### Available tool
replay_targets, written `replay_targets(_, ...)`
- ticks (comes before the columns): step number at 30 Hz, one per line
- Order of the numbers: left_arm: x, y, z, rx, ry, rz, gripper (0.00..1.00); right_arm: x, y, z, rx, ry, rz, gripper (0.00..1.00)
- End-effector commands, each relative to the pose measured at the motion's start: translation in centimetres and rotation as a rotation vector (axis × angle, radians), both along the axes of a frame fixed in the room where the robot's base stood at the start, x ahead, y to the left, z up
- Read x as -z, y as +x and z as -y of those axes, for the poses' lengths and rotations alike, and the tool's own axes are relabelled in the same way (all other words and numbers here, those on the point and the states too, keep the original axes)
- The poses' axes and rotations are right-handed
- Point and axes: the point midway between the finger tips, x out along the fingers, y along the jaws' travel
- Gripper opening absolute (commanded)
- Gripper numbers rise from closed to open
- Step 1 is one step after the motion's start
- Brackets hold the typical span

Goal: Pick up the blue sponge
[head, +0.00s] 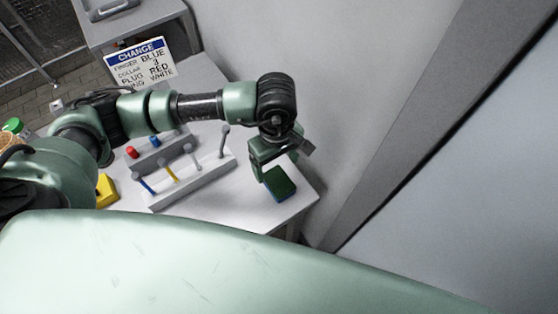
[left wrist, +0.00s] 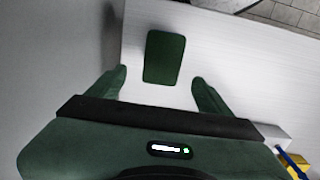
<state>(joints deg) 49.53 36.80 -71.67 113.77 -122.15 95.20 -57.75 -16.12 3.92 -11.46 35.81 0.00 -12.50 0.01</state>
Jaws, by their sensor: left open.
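The sponge (head: 281,184) lies near the right end of the white table (head: 244,214). Its top is dark green, and a blue layer shows along its lower edge. In the left wrist view the sponge (left wrist: 165,57) appears as a dark green rounded rectangle. My left gripper (head: 275,168) is over the table right by the sponge. In the left wrist view its fingers (left wrist: 158,82) are spread and nothing is between the tips. The sponge lies just beyond them, roughly in line with the gap. My right gripper is not in view.
A white rack (head: 203,182) with several upright rods stands left of the sponge. Red (head: 132,152) and blue (head: 155,141) pegs are behind it, near a sign (head: 140,65). A yellow block (head: 106,190) is at the left. A grey wall rises close on the right.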

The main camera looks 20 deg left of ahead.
Motion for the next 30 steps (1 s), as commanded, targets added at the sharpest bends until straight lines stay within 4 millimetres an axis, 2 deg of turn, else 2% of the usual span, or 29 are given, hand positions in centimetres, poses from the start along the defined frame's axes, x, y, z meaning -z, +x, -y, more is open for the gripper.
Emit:
replay_targets(4, 1.5, -0.2, 0.0, -0.001, 0.001, -0.006, 0.8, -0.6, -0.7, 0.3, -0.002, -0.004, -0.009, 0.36)
replay_targets(9, 3.3, 0.0, 0.0, -0.002, 0.001, -0.007, 0.8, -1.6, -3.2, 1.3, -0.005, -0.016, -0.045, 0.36)
replay_targets(12, 4.9, 0.1, 0.0, -0.002, 0.001, -0.007, 0.8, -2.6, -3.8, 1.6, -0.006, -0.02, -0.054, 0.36)
replay_targets(18, 7.3, 0.2, 0.0, 0.0, -0.001, -0.004, 0.8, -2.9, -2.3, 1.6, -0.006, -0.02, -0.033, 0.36)
replay_targets(21, 7.5, 0.2, 0.0, 0.001, 0.0, -0.003, 0.8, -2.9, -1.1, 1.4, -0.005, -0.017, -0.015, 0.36)
replay_targets(25, 7.5, 0.2, 0.0, 0.001, -0.001, -0.002, 0.8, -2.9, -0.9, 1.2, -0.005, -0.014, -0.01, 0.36)
replay_targets(26, 7.5, 0.2, 0.0, 0.001, 0.0, -0.003, 0.74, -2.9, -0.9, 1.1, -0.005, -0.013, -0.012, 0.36)
replay_targets(30, 7.4, 0.3, 0.0, 0.0, 0.0, -0.003, 0.35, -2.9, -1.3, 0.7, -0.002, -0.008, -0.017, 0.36)
